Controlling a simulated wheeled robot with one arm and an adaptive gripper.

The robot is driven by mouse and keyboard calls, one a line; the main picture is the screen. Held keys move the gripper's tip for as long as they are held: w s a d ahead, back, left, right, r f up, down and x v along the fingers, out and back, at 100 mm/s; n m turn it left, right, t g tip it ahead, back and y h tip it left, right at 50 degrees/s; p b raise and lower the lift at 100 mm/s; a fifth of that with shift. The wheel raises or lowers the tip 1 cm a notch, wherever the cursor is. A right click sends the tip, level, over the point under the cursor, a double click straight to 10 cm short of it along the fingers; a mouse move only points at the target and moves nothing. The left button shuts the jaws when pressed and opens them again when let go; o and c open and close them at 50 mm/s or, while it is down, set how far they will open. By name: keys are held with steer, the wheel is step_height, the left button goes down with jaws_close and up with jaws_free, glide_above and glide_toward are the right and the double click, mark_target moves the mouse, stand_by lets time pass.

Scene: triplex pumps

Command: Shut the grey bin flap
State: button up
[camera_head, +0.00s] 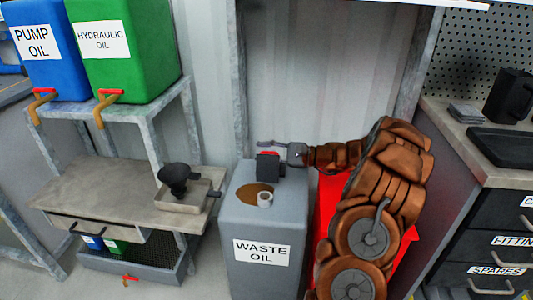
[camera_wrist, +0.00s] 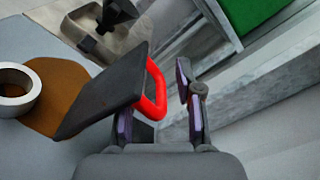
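The grey waste oil bin (camera_head: 240,225) stands in the middle of the head view. Its dark flap (camera_head: 267,167) is tilted up at the back of the top, leaving a brown round opening (camera_head: 250,192) uncovered. In the wrist view the flap (camera_wrist: 100,92) stands up with a red handle (camera_wrist: 157,92) on its edge. My gripper (camera_wrist: 157,105) is open, one finger on each side of the handle; contact is unclear. In the head view my gripper (camera_head: 281,149) is just behind the flap.
A workbench (camera_head: 100,190) with a tray and a black funnel (camera_head: 175,176) stands left of the bin. Blue and green oil containers (camera_head: 130,60) sit on a shelf above it. A red object (camera_head: 326,205) is right of the bin, partly behind my arm. A drawer cabinet (camera_head: 490,235) stands at the right.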

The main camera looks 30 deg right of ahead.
steer(key=c, duration=0.6)
steer(key=shift+r, duration=0.15)
jaws_close()
